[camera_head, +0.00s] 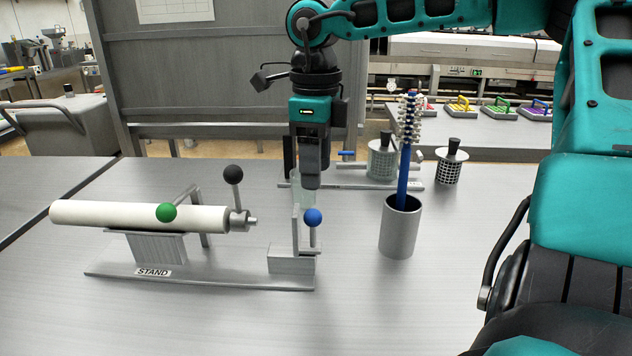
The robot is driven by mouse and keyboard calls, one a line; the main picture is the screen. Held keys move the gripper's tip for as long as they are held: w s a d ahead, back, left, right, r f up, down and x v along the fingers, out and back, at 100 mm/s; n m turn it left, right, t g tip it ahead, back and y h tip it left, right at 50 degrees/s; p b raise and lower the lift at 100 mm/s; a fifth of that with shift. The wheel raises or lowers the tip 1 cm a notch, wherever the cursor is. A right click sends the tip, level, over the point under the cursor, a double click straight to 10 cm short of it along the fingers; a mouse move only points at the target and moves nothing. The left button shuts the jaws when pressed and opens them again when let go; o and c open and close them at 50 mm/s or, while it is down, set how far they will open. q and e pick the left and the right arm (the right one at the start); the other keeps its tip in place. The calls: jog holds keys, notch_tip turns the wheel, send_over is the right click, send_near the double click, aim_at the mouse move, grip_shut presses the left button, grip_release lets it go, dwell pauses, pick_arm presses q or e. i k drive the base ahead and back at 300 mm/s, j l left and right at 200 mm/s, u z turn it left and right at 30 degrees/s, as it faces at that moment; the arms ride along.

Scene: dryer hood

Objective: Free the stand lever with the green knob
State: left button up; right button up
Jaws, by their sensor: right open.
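The stand (205,272), labelled STAND, lies on the table. A long white roller (115,215) rests across its grey cradle. The green knob (166,212) is in front of the roller, and its grey lever (187,197) passes over the roller toward the back right. A black knob (233,174) stands upright on a rod at the roller's right end. A blue knob (313,217) is on a short rod at the stand's right block (291,262). My right gripper (306,182) points down above this block, open, apart from the green knob. My left gripper is out of view.
A grey cup (400,232) holding a blue-handled brush (406,150) stands right of the stand. The table front is clear.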

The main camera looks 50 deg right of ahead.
aim_at(166, 212)
jog(key=k+j, duration=0.45)
jog(key=j, duration=0.25)
jog(key=k+j, duration=0.25)
jog(key=j, duration=0.1)
